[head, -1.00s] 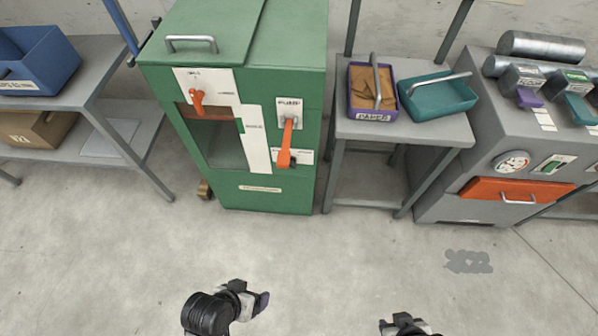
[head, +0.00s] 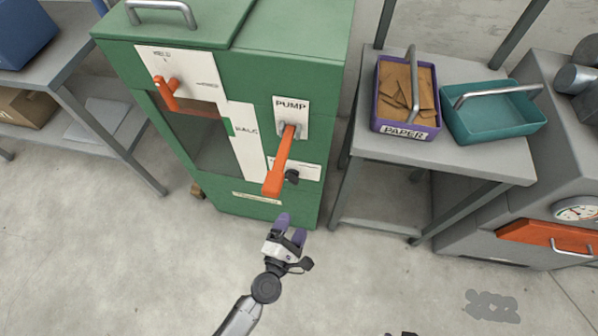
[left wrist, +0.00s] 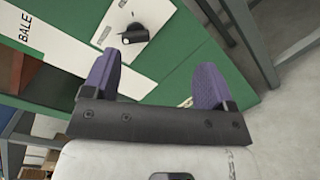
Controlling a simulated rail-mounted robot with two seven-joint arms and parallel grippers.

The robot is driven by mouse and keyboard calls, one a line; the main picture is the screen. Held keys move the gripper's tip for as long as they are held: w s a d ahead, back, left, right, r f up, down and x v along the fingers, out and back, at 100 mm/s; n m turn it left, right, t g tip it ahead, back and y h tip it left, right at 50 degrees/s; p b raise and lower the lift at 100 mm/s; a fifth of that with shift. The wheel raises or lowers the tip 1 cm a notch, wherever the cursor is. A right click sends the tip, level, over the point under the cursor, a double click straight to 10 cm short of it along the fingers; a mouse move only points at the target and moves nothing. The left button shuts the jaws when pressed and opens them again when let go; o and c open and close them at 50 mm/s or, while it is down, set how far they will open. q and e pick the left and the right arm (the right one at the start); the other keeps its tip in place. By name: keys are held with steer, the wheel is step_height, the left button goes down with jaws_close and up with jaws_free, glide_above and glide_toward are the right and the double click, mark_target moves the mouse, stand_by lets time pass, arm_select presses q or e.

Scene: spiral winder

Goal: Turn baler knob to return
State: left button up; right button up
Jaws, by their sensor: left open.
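The green baler (head: 185,185) stands at the centre-left in the head view. Its small black knob (head: 292,177) sits on a white plate right of the BALE strip, below and beside the orange PUMP lever (head: 280,162). The plate's lettering is too small to read. My left gripper (head: 291,227) is open and empty in front of the baler, below the knob and apart from it. Its purple fingers (left wrist: 155,78) show in the left wrist view.
The orange lever hangs just left of the black knob. An orange handle (head: 165,92) is on the baler's upper left. A grey table (head: 450,165) at right holds a purple PAPER bin (head: 404,133) and a teal bin (head: 492,132). The floor in front is clear.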

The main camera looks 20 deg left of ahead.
mark_target(292, 182)
arm_select(q)
steer(key=w+a+n+y, duration=0.1)
steer(key=w, duration=0.3)
steer(key=w+a+n+y+b, duration=0.1)
steer(key=w+a+n, duration=0.1)
steer(key=w, duration=0.2)
steer(key=w+a+n+y, duration=0.1)
steer(key=w, duration=0.4)
steer(key=shift+a+r+n+y, duration=0.2)
steer(key=shift+a+n+y, duration=0.1)
steer(key=shift+a+n, duration=0.1)
arm_select(e)
steer(key=shift+s+f, duration=0.3)
steer(key=shift+f, duration=0.5)
arm_select(q)
steer(key=c, duration=0.9)
steer(key=shift+c, duration=0.2)
arm_select(e)
steer(key=shift+d, duration=0.15)
